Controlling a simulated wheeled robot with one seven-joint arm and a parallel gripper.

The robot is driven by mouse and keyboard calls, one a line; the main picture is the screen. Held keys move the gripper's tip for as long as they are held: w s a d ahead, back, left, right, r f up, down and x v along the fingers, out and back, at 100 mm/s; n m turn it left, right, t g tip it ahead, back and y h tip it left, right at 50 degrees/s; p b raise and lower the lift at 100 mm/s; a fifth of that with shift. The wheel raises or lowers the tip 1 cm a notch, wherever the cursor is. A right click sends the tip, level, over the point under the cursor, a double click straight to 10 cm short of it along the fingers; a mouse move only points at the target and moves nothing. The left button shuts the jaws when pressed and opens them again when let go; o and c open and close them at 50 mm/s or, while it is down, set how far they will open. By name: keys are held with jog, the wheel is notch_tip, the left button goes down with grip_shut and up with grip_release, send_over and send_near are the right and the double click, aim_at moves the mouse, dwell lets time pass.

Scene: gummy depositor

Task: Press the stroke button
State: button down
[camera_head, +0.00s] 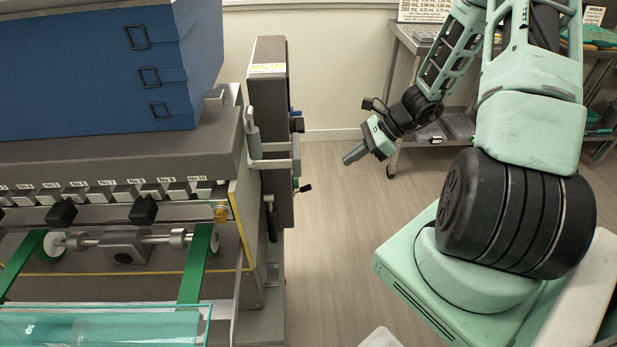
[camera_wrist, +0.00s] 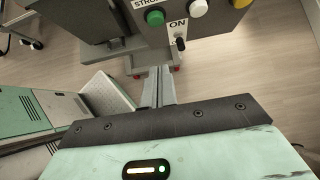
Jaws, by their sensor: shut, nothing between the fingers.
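A control box (camera_wrist: 222,14) fills the top of the wrist view. A round green button (camera_wrist: 155,17) sits on it beside a cut-off label reading "STRO". My gripper (camera_wrist: 158,72) is shut and empty, its fingertips below the green button in the picture and apart from it. In the head view my gripper (camera_head: 352,157) hangs in free space to the right of the machine's grey upright column (camera_head: 270,130).
A toggle switch (camera_wrist: 180,42) marked "ON" and a white button (camera_wrist: 197,8) sit close to the green button. The blue hopper (camera_head: 100,75) and machine stand at left. A metal table (camera_head: 405,35) stands behind my arm. The floor (camera_head: 330,230) between is clear.

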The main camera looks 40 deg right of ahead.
aim_at(296, 183)
jog(key=w+a+r+x, duration=0.1)
jog(key=r+x, duration=0.1)
jog(key=x, duration=1)
jog(key=shift+w+a+f, duration=0.2)
jog(key=shift+a, duration=0.3)
